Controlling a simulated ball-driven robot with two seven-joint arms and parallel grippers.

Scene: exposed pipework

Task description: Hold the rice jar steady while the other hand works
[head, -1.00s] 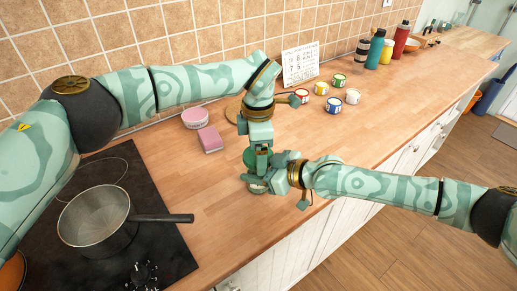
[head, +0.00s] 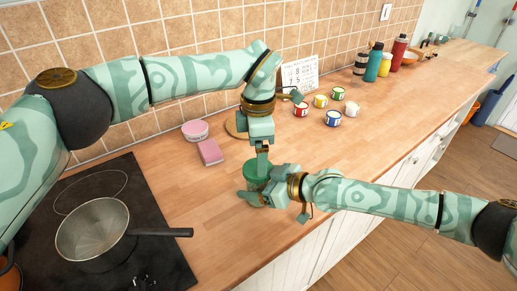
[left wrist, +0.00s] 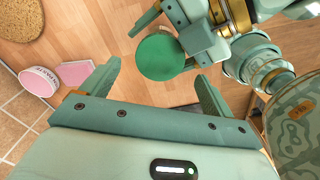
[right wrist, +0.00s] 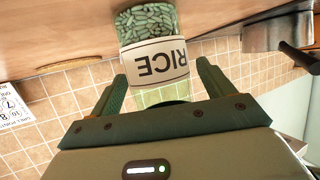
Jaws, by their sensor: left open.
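The rice jar stands upright on the counter. Its green lid shows in the head view (head: 257,181) and in the left wrist view (left wrist: 160,57). In the right wrist view the jar (right wrist: 153,53), with a white RICE label and green grains, appears upside down. My left gripper (head: 262,161) is open and empty just above the lid, pointing down. In the left wrist view the lid lies beyond its fingertips (left wrist: 158,70).
A pink sponge (head: 210,152), a pink-white tub (head: 195,130) and a round board (head: 233,127) lie behind the jar. Several paint cans (head: 333,118) stand to the right. A pot (head: 92,232) is on the hob at left. The counter's front edge is close to the jar.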

